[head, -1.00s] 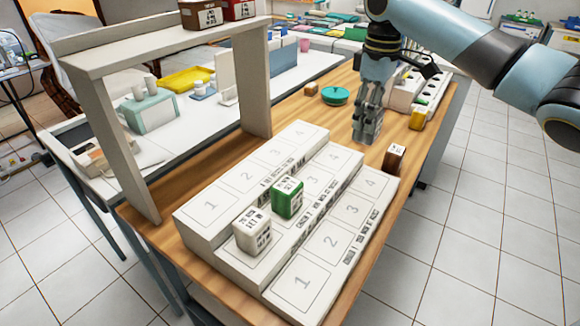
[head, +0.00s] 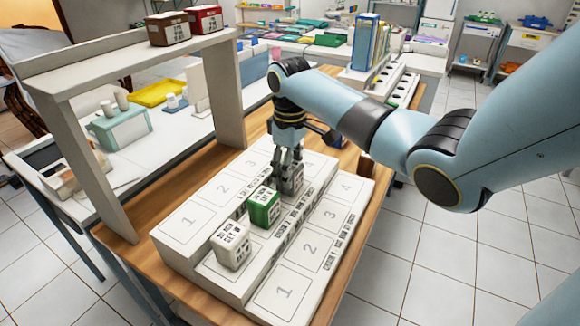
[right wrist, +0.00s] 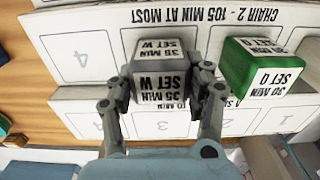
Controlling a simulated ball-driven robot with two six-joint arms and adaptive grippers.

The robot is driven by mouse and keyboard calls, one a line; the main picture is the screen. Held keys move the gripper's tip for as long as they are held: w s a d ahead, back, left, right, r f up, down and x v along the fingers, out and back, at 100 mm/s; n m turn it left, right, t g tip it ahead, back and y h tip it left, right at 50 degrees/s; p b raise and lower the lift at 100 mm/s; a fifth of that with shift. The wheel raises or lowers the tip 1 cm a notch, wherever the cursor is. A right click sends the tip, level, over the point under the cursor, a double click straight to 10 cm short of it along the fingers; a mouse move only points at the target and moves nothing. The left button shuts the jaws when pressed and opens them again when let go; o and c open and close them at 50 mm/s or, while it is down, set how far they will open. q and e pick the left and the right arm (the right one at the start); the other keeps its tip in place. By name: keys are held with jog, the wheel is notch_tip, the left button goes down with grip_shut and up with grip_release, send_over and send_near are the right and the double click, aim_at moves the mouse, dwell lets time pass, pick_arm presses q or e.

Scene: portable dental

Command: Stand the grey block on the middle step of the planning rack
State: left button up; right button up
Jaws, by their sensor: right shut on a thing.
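The grey block (right wrist: 146,92), printed "39 MIN SET W", is between the fingers of my right gripper (right wrist: 157,103), which is shut on it. In the head view, my right gripper (head: 288,178) holds the grey block (head: 296,184) over the middle step of the white planning rack (head: 262,292), beyond the green block. The slot marked 4 shows beside it in the right wrist view. I cannot tell whether the block touches the step. My left gripper is not in view.
The green block (head: 264,207) and a white block (head: 231,244) stand on the middle step, nearer than the grey block. The lower step is bare. A shelf (head: 130,60) with brown and red boxes (head: 205,19) stands at the left.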

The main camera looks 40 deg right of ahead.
jog(key=o, duration=1.2)
jog(key=shift+f, duration=0.1)
notch_tip(320, 180, up, 12)
jog(key=shift+r, duration=0.15)
